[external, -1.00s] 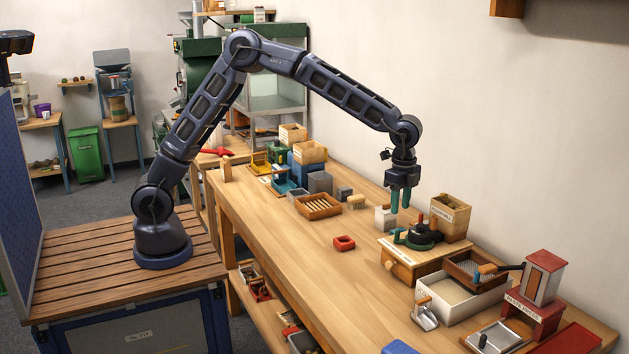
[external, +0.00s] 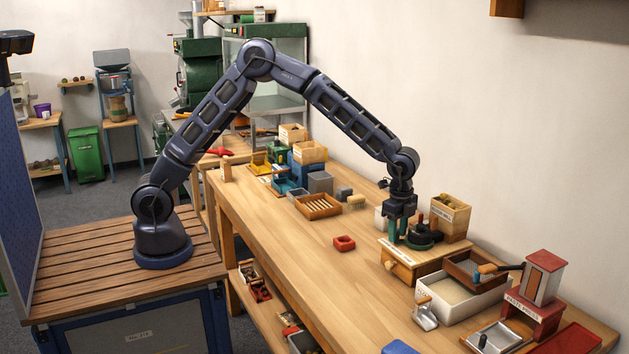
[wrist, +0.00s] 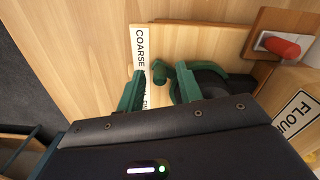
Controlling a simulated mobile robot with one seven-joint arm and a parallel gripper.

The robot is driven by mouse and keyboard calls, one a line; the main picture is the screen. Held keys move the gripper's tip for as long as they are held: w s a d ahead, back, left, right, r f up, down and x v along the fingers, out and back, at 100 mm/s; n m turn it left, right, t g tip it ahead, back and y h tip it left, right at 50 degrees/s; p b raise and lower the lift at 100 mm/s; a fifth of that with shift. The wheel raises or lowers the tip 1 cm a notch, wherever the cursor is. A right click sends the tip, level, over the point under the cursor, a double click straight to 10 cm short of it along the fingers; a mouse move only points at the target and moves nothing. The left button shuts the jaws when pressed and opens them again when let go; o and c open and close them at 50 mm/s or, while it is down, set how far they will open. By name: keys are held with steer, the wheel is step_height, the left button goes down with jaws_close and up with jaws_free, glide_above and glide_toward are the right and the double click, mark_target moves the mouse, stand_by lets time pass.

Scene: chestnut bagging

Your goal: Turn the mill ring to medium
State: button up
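The mill is a wooden box (external: 402,268) with a black round top (external: 422,240) on the bench. In the wrist view a green peg (wrist: 158,70) stands out from the green ring (wrist: 187,84) around the mill's black body (wrist: 215,85). A white scale strip (wrist: 139,50) reads COARSE at one end; its middle and other end are partly hidden. My gripper (external: 398,234) is down at the mill's left side. In the wrist view its green fingers (wrist: 158,88) are apart, on either side of the peg, with a gap visible at the left finger. Contact at the right finger is unclear.
A box marked FLOUR (wrist: 297,113) and a red knob (wrist: 282,47) are close by the mill. A wooden box (external: 450,217) stands behind it, and a white tray (external: 458,308) to its right. A red block (external: 344,243) lies on open bench to the left.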

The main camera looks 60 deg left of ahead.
jaws_close()
steer(key=shift+d, duration=0.15)
steer(key=d+n, duration=0.1)
steer(key=n, duration=0.2)
steer(key=shift+s+d, duration=0.35)
steer(key=shift+s, duration=0.05)
steer(key=shift+d+n, duration=0.35)
steer(key=shift+n, duration=0.35)
steer(key=shift+d+n, duration=0.3)
steer(key=shift+n, duration=0.4)
steer(key=shift+o, duration=0.5)
jaws_free()
steer(key=shift+r, duration=0.15)
step_height(320, 180, up, 10)
steer(key=shift+r, duration=0.25)
